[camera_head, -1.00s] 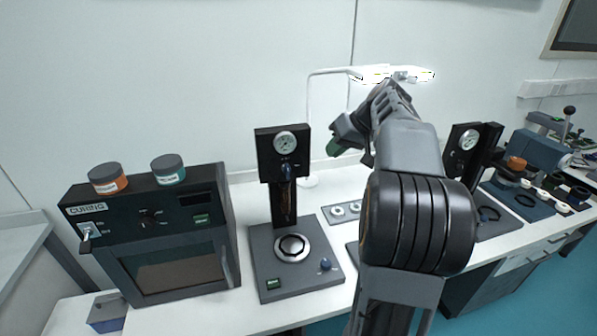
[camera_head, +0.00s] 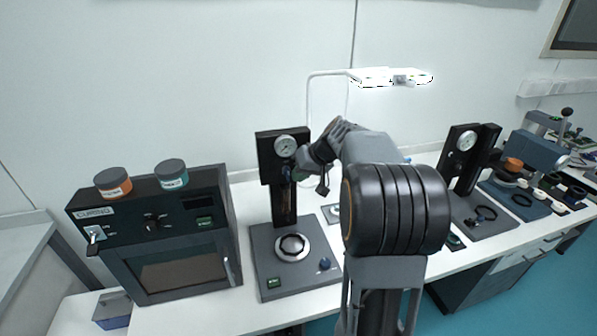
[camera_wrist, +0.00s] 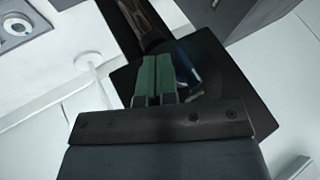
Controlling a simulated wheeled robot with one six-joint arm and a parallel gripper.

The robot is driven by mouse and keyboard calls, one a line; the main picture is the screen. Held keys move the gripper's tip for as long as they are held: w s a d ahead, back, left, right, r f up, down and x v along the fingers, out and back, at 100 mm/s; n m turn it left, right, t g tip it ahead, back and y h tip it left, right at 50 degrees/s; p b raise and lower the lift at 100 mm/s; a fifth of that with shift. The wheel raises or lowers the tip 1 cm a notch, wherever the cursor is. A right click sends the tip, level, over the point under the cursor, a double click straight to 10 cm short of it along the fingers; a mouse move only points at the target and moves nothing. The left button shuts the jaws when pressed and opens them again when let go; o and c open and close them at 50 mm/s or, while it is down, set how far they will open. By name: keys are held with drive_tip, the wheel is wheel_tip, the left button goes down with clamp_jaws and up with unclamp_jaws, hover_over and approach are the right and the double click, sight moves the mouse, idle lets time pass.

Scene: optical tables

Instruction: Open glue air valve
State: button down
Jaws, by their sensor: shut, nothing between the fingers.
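A black press-like stand with a round gauge (camera_head: 285,146) stands left of my arm in the head view. The small blue valve handle (camera_head: 286,172) sits just below the gauge. The dial is not seen in the wrist view.
The stand's base (camera_head: 268,283) holds a round metal ring (camera_head: 292,247) and a blue knob (camera_head: 324,264). A curing oven (camera_head: 160,240) with two jars on top stands to the left. A second gauge stand (camera_head: 466,150) is to the right. A white lamp (camera_head: 390,77) hangs behind my arm.

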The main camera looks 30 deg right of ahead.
drive_tip(key=shift+a, duration=0.25)
idle(0.3)
drive_tip(key=shift+f+y+b, duration=0.15)
drive_tip(key=shift+y+b, duration=0.15)
drive_tip(key=shift+b, duration=0.25)
